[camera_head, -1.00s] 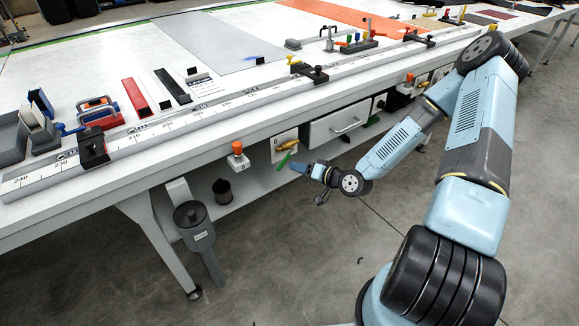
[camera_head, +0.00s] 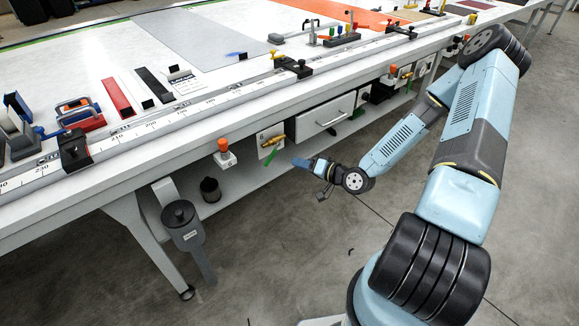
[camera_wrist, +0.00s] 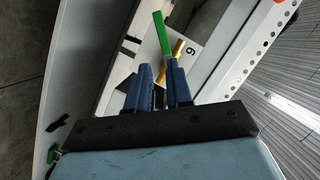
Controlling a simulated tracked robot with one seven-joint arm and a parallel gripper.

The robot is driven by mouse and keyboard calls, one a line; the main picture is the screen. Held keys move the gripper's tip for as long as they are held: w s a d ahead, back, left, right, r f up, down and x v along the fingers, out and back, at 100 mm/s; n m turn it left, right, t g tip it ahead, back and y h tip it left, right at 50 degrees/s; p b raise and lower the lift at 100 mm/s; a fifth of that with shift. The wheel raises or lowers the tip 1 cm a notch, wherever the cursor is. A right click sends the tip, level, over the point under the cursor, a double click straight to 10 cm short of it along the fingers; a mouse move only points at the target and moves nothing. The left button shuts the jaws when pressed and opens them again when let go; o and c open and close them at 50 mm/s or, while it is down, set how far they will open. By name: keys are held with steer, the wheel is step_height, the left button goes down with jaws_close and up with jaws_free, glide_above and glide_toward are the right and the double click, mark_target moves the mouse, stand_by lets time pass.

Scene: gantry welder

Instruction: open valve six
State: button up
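Valve six has a brass body (camera_head: 272,139) and a green lever (camera_head: 271,157), mounted on a white plate (camera_head: 264,151) below the table edge. In the head view the lever hangs down at a slant. In the wrist view, the green lever (camera_wrist: 162,36), the brass body (camera_wrist: 180,48) and the plate marked 6 (camera_wrist: 190,52) lie just beyond my fingertips. My gripper (camera_wrist: 159,66) has two blue fingers with a gap between them and nothing held. In the head view my gripper (camera_head: 300,163) is right of the lever, apart from it.
A grey canister (camera_head: 182,222) hangs near the table leg, and a dark cup (camera_head: 210,189) stands on the lower shelf. The floor below my arm is clear.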

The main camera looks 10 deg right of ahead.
steer(key=w+f+m, duration=0.1)
steer(key=w+f+m+t+y, duration=0.1)
steer(key=w, duration=0.1)
steer(key=w+m+t+y, duration=0.1)
steer(key=w, duration=0.1)
steer(key=shift+d+f+m, duration=0.4)
jaws_close()
steer(key=m+g+y, duration=0.3)
steer(key=m+y, duration=0.4)
steer(key=y, duration=0.2)
glide_toward(271, 158)
steer(key=w+d+f, duration=0.1)
steer(key=d+f, duration=0.4)
steer(key=f, duration=0.1)
steer(key=s+x, duration=0.2)
steer(key=x, duration=1)
steer(key=shift+a+r, duration=0.45)
steer(key=shift+r, duration=0.1)
